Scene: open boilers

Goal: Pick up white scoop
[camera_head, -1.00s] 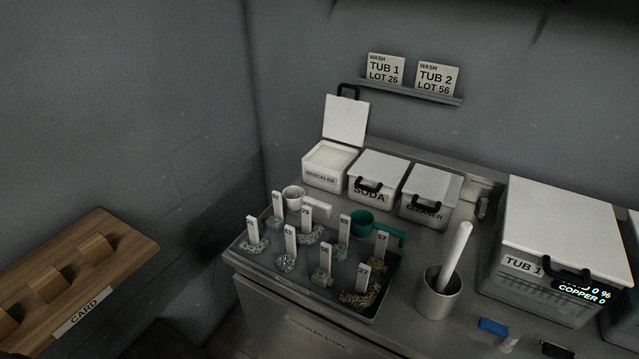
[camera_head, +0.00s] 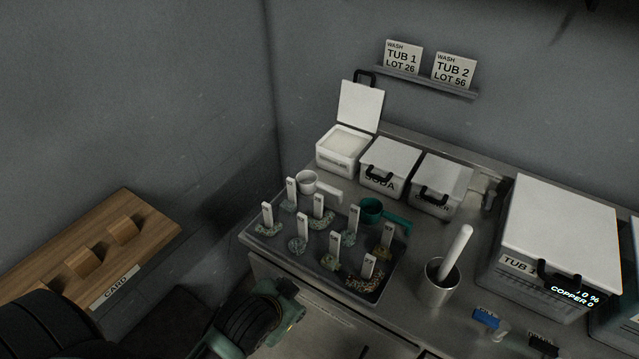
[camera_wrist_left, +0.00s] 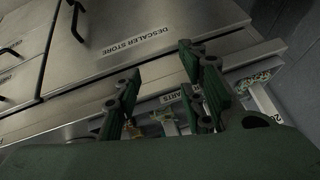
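The white scoop (camera_head: 308,181) sits upright at the back left of the sample tray (camera_head: 375,297), its handle pointing right. I cannot tell whether it stands in the tray or just behind it. The green scoop (camera_head: 371,209) is to its right. My left gripper (camera_head: 288,302) is low in front of the counter, below and well short of the white scoop. In the left wrist view its green fingers (camera_wrist_left: 158,75) are apart with nothing held between them. The white scoop is not clearly visible there. My right gripper is not in view.
Several upright numbered tags stand among sample heaps in the tray, in front of the scoops. Behind are the open descaler box (camera_head: 343,147), the soda box (camera_head: 390,166) and the cleaner box (camera_head: 441,183). A metal cup with a pestle (camera_head: 440,283) stands right. A wooden card rack (camera_head: 150,222) is left.

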